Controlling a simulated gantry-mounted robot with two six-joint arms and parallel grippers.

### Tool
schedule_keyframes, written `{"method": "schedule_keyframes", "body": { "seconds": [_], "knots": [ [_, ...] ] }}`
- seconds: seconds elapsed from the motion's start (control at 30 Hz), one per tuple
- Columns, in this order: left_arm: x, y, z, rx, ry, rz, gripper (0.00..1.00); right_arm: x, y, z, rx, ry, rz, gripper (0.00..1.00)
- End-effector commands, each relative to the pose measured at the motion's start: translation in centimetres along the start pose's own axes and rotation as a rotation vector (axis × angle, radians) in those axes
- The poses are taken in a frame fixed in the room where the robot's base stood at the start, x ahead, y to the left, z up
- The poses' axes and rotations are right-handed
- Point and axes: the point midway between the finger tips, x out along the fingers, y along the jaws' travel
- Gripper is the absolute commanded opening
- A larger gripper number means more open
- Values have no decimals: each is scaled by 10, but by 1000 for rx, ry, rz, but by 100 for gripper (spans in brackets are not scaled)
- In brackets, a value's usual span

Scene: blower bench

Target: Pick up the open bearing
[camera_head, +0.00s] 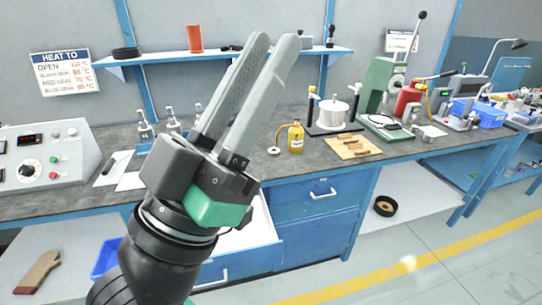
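My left gripper (276,42) rises in the middle of the head view, its two long grey fingers pointing up and a little right. A narrow gap shows between the fingertips, and nothing is held there. The gripper is in front of the bench and hides part of it. I cannot make out for certain which thing is the open bearing. My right gripper is not in view.
The bench top (265,165) carries a control box (45,155), a yellow bottle (296,138), a white pot (332,113), a wooden board (353,147) and a green press (378,85). A drawer (262,228) stands open below. A dark ring (376,207) lies low under the bench.

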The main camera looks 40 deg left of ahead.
Motion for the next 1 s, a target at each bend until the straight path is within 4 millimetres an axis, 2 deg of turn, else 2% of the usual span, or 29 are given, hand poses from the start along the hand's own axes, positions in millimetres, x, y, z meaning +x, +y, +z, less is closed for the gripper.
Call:
{"method": "schedule_keyframes", "body": {
  "seconds": [0.47, 0.83, 1.0],
  "knots": [
    [0, 0, 0, 0, 0, 0, 29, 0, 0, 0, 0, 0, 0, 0],
    [0, 0, 0, 0, 0, 0, 95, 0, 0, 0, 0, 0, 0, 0],
    [0, 0, 0, 0, 0, 0, 95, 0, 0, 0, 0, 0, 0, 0]
  ]
}}
